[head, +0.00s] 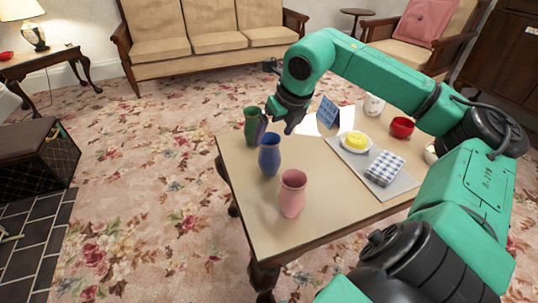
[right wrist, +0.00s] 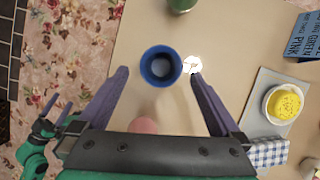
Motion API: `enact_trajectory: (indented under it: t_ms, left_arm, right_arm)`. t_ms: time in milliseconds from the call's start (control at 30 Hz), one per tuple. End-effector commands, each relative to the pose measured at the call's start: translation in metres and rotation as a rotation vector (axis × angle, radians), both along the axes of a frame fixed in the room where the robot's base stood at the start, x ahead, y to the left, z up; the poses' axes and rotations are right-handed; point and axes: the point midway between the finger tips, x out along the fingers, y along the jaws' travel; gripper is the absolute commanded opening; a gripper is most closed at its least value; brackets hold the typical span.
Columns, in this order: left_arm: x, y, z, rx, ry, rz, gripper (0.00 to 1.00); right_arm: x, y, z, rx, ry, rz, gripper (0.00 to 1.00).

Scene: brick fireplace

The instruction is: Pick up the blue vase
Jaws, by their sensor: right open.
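The blue vase (head: 269,155) stands upright on the table between a green vase (head: 251,126) and a pink vase (head: 292,194). My right gripper (head: 277,124) is open and empty, above the table by the blue and green vases. In the right wrist view, the blue vase (right wrist: 160,66) shows its round mouth from above, between the two spread fingertips. How far above it they are is hard to judge. The green vase (right wrist: 182,4) is cut off at the top edge, and the pink one (right wrist: 143,125) is mostly hidden by the gripper. My left arm shows only partly at lower left there.
On the table's right are a grey mat (head: 401,185) with a yellow item on a plate (head: 355,143), a checkered cloth (head: 385,168), a blue sign (head: 327,112), a red bowl (head: 402,127) and a white mug (head: 374,105). The table's front left is bare. A sofa (head: 211,43) stands behind.

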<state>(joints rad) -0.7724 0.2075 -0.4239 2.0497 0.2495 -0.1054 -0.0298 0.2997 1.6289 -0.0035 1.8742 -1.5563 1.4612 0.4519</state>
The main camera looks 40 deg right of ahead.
Motion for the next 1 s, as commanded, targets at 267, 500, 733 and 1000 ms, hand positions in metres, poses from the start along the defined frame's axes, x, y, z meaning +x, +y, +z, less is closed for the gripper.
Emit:
enact_trajectory:
  t_ms: [267, 500, 733, 1000]
  left_arm:
    - [0.0, 0.001, 0.021, 0.018, 0.021, -0.015, 1.0]
    - [0.0, 0.001, 0.02, 0.019, 0.022, -0.015, 1.0]
    - [0.0, 0.001, 0.02, 0.019, 0.022, -0.015, 1.0]
    - [0.0, 0.001, 0.023, 0.02, 0.023, -0.017, 1.0]
  right_arm:
    - [0.018, -0.003, -0.039, 0.003, 0.001, 0.0, 1.0]
    - [0.018, -0.003, -0.042, 0.0, 0.001, 0.0, 0.85]
    - [0.018, -0.003, -0.041, 0.0, 0.0, 0.0, 0.06]
    - [0.018, -0.003, -0.036, 0.0, -0.001, -0.001, 0.06]
